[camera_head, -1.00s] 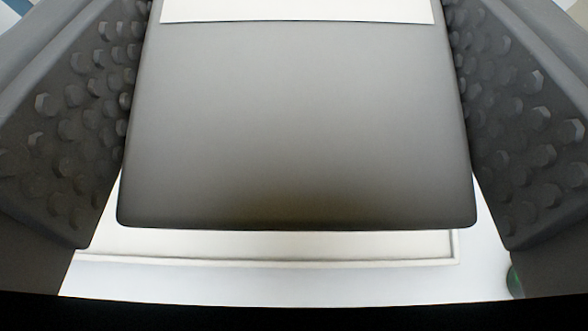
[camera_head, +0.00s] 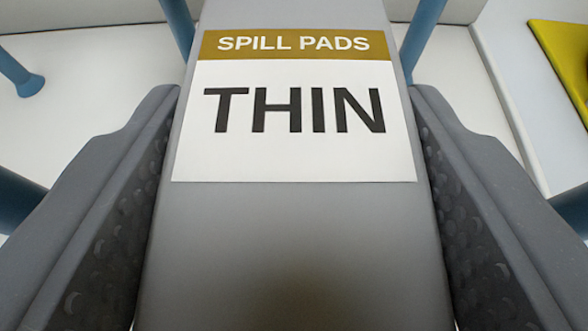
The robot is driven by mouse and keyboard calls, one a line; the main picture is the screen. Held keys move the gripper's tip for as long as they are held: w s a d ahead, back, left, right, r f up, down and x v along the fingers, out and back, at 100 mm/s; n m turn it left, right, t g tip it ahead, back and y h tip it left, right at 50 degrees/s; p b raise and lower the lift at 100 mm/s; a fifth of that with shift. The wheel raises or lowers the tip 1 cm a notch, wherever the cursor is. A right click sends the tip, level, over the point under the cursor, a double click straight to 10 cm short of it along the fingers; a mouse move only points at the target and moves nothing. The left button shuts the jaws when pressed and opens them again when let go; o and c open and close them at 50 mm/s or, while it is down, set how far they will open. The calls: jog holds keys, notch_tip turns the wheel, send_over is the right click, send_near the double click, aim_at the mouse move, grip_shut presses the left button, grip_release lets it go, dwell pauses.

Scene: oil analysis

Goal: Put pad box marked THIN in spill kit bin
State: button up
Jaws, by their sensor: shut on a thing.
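The pad box (camera_head: 300,225) is a grey box with a white label that has a brown band reading "SPILL PADS" and large black letters reading "THIN". It fills the middle of the view, and its lower end runs out of the picture. My gripper (camera_head: 298,100) is shut on the box, with one dark studded finger against each side. No thing that I can clearly name as the spill kit bin shows; the box and fingers hide much of the view.
Several blue posts (camera_head: 426,35) stand around the box, at the top and at both sides. Pale, flat surfaces (camera_head: 95,105) lie behind them, with a raised white edge at the right. A yellow object (camera_head: 565,65) is partly in view at the top right.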

jog(key=o, duration=0.8)
jog(key=shift+r, duration=0.1)
jog(key=p+v, duration=0.1)
jog(key=v, duration=1.1)
